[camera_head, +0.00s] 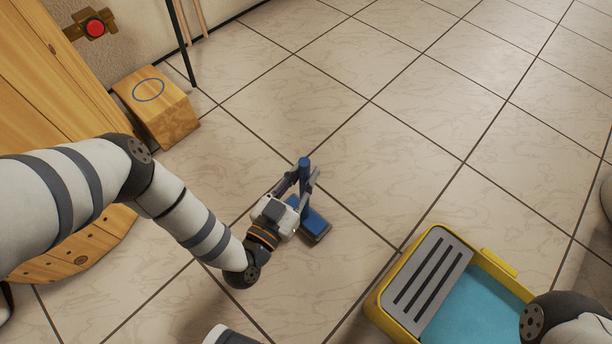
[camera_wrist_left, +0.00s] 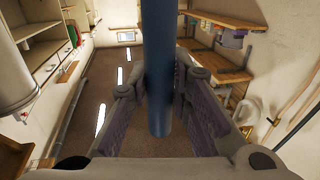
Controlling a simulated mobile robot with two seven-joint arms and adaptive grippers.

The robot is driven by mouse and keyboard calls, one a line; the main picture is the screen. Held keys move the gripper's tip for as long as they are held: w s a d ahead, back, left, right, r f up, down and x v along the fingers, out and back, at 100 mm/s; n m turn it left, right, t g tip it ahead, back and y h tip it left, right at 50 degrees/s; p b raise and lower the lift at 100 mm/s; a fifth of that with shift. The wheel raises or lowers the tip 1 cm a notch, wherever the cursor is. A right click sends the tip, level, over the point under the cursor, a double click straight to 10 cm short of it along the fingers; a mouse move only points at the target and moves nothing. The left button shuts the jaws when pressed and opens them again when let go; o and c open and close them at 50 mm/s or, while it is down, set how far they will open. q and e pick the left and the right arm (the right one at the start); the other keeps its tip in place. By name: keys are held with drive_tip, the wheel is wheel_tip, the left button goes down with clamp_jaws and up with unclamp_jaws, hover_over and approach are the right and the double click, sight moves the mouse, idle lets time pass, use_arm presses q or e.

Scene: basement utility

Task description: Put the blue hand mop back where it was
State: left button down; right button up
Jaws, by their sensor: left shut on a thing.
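The blue hand mop (camera_head: 314,224) is upright, with its round handle rising from a flat blue head over the tiled floor. I cannot tell whether the head touches the tiles. My left gripper (camera_head: 304,186) is shut on the handle, below its top end. In the left wrist view the blue handle (camera_wrist_left: 158,70) stands between the two fingers of the left gripper (camera_wrist_left: 160,120). A wooden block (camera_head: 172,112) with a blue ring outline on its top stands at the upper left, apart from the mop. My right gripper is out of view.
A yellow bucket (camera_head: 387,306) with a slotted grey tray and blue water stands at the lower right. A wooden cabinet (camera_head: 70,85) with a red button beside it is at the left. Dark and wooden poles lean by the wall.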

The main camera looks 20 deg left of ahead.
use_arm(q)
drive_tip(key=shift+r, duration=0.15)
drive_tip(key=c, duration=1.5)
unclamp_jaws()
drive_tip(key=shift+o, duration=0.2)
drive_tip(key=shift+s, duration=0.35)
drive_tip(key=s+a+p, duration=0.1)
drive_tip(key=s+p, duration=0.2)
drive_tip(key=s, duration=0.8)
drive_tip(key=shift+s+a, duration=0.15)
drive_tip(key=shift+a, duration=0.1)
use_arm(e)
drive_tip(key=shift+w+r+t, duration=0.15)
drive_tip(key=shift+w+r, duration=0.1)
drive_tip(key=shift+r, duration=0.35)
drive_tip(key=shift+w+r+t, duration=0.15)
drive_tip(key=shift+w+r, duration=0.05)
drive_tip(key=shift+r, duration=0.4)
